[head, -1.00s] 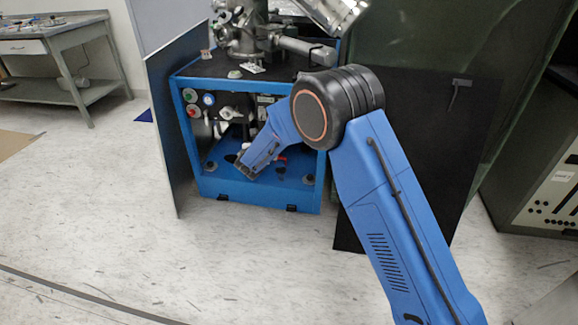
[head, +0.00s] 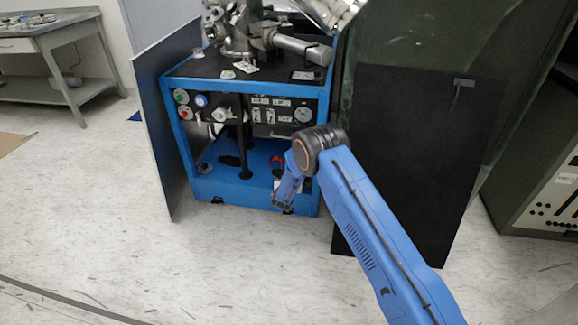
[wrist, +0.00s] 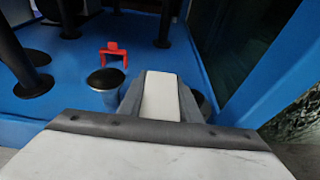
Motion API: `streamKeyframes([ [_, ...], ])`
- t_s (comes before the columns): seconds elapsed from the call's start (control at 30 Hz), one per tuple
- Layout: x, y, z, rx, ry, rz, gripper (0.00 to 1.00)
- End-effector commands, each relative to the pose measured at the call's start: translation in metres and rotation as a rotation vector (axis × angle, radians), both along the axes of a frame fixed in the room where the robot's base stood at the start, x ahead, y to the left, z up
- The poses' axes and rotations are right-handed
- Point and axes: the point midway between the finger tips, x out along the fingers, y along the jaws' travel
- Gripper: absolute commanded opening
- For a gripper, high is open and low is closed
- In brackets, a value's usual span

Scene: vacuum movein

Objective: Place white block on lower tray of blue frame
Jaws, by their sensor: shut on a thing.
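The blue frame (head: 180,150) stands ahead, with its flat blue lower tray (head: 228,189) near the floor. My gripper (head: 283,204) is at the front right of the tray, pointing down. Its fingers are too small in the head view to judge. In the wrist view my gripper (wrist: 160,78) is shut on the white block (wrist: 160,97), which sits between two grey fingers. The blue tray surface (wrist: 75,60) spreads beyond and left of the block. I cannot tell whether the block touches the tray. The block is not clear in the head view.
A silver cylinder with a black top (wrist: 105,80) stands just left of the block, with a red bracket (wrist: 113,52) behind it. Black posts (wrist: 166,24) rise from the tray. A blue upright (wrist: 270,65) is close on the right. A black panel (head: 405,160) stands right of the frame.

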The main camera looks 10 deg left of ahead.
Motion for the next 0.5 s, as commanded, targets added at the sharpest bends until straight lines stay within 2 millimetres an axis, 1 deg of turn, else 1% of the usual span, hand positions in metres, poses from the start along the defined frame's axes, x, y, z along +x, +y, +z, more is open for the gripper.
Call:
streamKeyframes([
  [0.5, 0.108, -0.005, 0.0, 0.002, -0.003, -0.004, 0.06],
])
